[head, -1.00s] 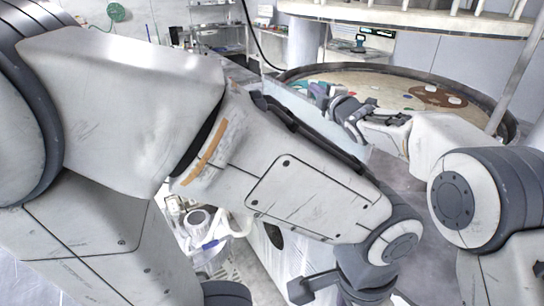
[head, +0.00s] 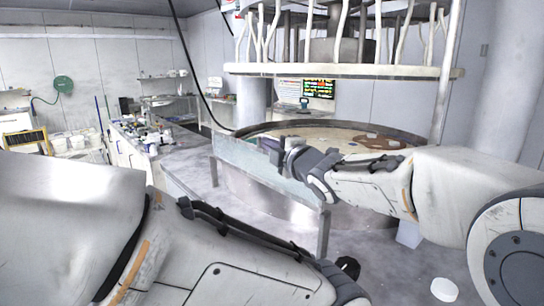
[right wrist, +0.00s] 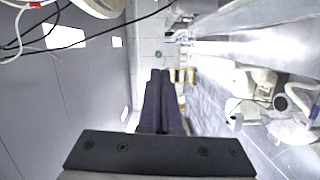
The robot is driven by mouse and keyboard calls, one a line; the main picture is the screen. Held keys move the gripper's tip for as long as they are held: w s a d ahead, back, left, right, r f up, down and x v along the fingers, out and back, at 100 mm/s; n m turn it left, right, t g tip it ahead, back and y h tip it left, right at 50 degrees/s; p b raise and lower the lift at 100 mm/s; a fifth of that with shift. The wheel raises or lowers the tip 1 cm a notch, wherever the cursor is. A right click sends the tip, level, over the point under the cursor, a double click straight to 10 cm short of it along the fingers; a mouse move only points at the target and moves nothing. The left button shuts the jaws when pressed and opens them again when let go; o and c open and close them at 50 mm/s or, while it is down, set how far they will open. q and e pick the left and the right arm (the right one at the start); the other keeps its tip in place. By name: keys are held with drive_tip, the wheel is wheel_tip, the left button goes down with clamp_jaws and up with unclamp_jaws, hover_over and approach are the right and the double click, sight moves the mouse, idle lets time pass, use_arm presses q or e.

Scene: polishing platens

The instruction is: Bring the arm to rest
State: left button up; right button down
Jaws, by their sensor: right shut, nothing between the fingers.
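My right arm comes in from the right in the head view, and its gripper (head: 270,147) points left in front of the round polishing table (head: 378,131). In the right wrist view the right gripper (right wrist: 160,74) shows its two dark fingers together, with nothing between them. My left arm crosses the lower left of the head view.
A glass-like panel (head: 262,174) stands beside the polishing table, close to my right gripper. A large ring-shaped upper plate (head: 340,70) hangs above the table. A cluttered bench (head: 139,140) runs at the left.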

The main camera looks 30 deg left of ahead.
drive_tip(key=s+d+f+m+g+h, duration=0.1)
drive_tip(key=s+d+f+m+h, duration=0.25)
drive_tip(key=d+f, duration=0.2)
drive_tip(key=s+d+f+m+g+h+p, duration=0.1)
drive_tip(key=s+d+f+m+h, duration=0.15)
drive_tip(key=d+f+m, duration=0.35)
drive_tip(key=s+d+f+m+g+h, duration=0.1)
drive_tip(key=s+d+f+m+h, duration=0.2)
drive_tip(key=d, duration=0.4)
drive_tip(key=s+d+f+m+g+h, duration=0.1)
drive_tip(key=s+d+f+m+g, duration=0.1)
drive_tip(key=s+d, duration=0.3)
drive_tip(key=s+d+f+m+g+h, duration=0.2)
drive_tip(key=s+d+f+m+g, duration=0.1)
drive_tip(key=s, duration=0.8)
drive_tip(key=s+d+f+m+g+h+p, duration=0.1)
drive_tip(key=s+d+f+m+g, duration=0.1)
drive_tip(key=s+d, duration=0.5)
wheel_tip(320, 180, down, 3)
drive_tip(key=shift+s+d+r+m, duration=0.1)
drive_tip(key=shift+s+d+m, duration=0.3)
drive_tip(key=shift+m, duration=0.15)
